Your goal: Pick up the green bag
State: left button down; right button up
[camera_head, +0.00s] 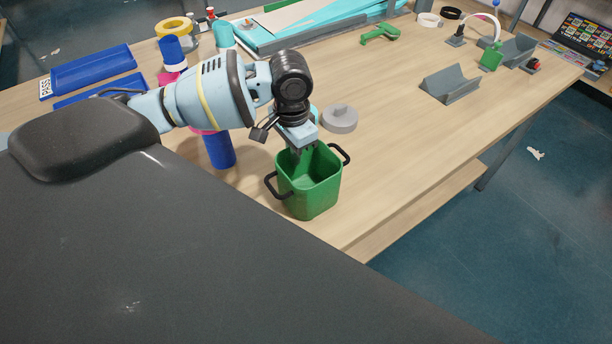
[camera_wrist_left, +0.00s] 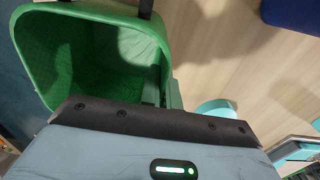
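The green bag (camera_head: 322,198) is an open-topped, bucket-like container with two black handles, standing upright near the table's front edge. My left gripper (camera_head: 302,150) points down at the bag's far rim, its tip overlapping the opening. In the left wrist view the green bag (camera_wrist_left: 88,52) fills the upper left, with its empty inside showing. The gripper body crosses below it and hides part of the rim. The fingers are mostly hidden, so I cannot tell whether they are apart or closed on the rim. My right gripper is not in view.
A blue cylinder (camera_head: 219,150) stands left of the bag, and a grey round piece (camera_head: 340,119) lies behind it. A grey V-shaped block (camera_head: 450,84) and a green tool (camera_head: 380,34) lie farther back. The table's middle right is clear.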

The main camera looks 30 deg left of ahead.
aim_at(308, 202)
pick_arm(q)
jog(key=shift+r, duration=0.1)
